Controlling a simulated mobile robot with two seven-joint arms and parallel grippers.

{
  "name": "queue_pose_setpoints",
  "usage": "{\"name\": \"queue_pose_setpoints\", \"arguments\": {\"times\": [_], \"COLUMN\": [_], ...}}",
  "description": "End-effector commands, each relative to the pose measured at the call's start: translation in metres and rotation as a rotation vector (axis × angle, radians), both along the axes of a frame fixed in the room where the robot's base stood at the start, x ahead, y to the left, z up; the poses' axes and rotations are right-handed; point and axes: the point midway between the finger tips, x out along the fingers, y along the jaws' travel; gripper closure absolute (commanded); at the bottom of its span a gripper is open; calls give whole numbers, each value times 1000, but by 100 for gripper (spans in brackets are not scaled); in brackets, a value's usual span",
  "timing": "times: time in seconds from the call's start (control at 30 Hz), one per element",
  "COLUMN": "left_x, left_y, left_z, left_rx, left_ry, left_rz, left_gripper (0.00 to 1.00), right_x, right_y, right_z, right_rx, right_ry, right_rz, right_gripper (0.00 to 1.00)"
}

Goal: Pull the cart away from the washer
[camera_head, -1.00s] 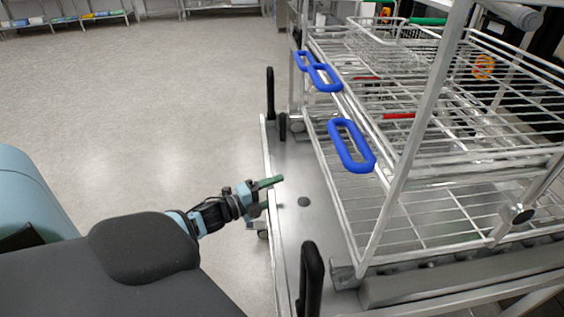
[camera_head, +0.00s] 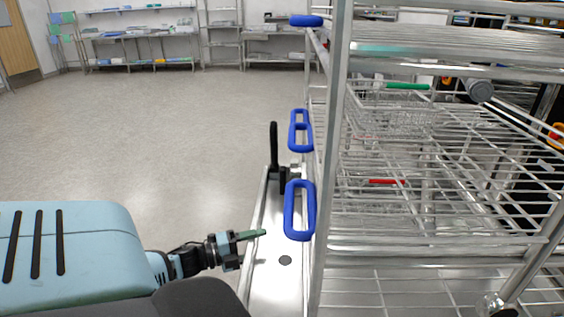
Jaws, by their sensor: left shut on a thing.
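The cart (camera_head: 285,288) has a flat metal deck with a raised left rim and an upright black handle (camera_head: 273,146) at its far left corner. It carries a tall wire rack (camera_head: 334,150) with several shelves and blue loop handles (camera_head: 300,211) on its left side. My left gripper (camera_head: 252,238), with green fingertips, is at the deck's left rim and is shut on the cart's edge; the exact contact is partly hidden. My right gripper is out of view. I cannot make out the washer clearly; dark equipment shows behind the rack at the right.
The grey floor (camera_head: 150,130) left of the cart is open. Wire shelving and tables (camera_head: 140,45) with small goods stand along the back wall. A door (camera_head: 15,45) is at the far left. Wire baskets (camera_head: 390,110) sit within the rack.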

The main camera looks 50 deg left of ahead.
Motion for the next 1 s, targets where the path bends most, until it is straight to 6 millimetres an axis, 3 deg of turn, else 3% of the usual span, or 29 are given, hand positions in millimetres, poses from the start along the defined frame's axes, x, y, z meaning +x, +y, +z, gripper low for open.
{"name": "queue_pose_setpoints", "arguments": {"times": [0.13,0.4,0.97,1.0], "left_x": [-25,-52,-59,-59], "left_y": [25,48,54,54], "left_z": [-1,1,3,3], "left_rx": [5,2,1,1], "left_ry": [5,-1,-6,-6], "left_rz": [11,9,5,4], "left_gripper": [76,76,76,32], "right_x": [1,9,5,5], "right_y": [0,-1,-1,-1], "right_z": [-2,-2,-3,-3], "right_rx": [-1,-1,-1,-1], "right_ry": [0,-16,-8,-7], "right_rz": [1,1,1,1], "right_gripper": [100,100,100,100]}}
